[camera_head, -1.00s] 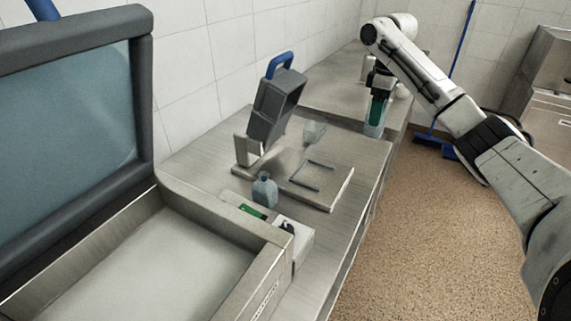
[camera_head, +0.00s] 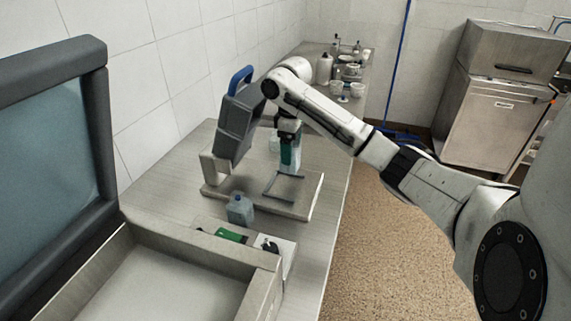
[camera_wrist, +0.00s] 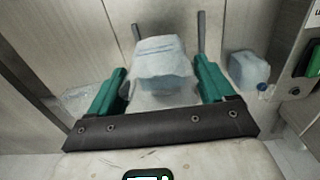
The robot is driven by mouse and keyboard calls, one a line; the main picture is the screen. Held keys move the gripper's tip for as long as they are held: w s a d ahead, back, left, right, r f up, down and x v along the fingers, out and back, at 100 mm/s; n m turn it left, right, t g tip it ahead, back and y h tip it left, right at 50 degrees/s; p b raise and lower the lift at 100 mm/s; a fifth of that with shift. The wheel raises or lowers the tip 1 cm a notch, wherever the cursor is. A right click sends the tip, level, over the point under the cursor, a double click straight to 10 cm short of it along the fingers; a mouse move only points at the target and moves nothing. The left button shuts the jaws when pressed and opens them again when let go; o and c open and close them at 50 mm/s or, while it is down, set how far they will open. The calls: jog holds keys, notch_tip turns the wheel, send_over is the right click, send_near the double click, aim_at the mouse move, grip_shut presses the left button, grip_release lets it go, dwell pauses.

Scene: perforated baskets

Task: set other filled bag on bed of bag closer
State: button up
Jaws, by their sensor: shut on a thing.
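The bag closer (camera_head: 237,125) is a dark tilted device with a blue handle on the counter. Its flat bed (camera_head: 300,205) carries thin dark rails, two of which show in the wrist view. My gripper (camera_head: 290,160) hangs over the rear of the bed, its green fingers shut on a pale blue filled bag (camera_wrist: 163,60). In the head view the fingers and arm mostly hide this bag. Another pale bag (camera_head: 275,142) lies behind the bed; it also shows at lower left in the wrist view (camera_wrist: 75,98).
A further counter at the back holds bottles and cups (camera_head: 345,85). Floor is open at right.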

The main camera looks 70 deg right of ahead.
jog(key=shift+w+a+f, duration=0.3)
jog(key=shift+a+f, duration=0.35)
jog(key=shift+f, duration=0.25)
jog(key=shift+w+a+f+p, duration=0.15)
jog(key=shift+f+p, duration=0.15)
jog(key=shift+f, duration=0.65)
jog(key=shift+a+f+p, duration=0.1)
jog(key=shift+f+p, duration=0.2)
jog(key=shift+f, duration=0.6)
jog(key=shift+f, duration=0.1)
jog(key=o, duration=1.1)
notch_tip(320, 180, up, 12)
jog(key=shift+r, duration=0.1)
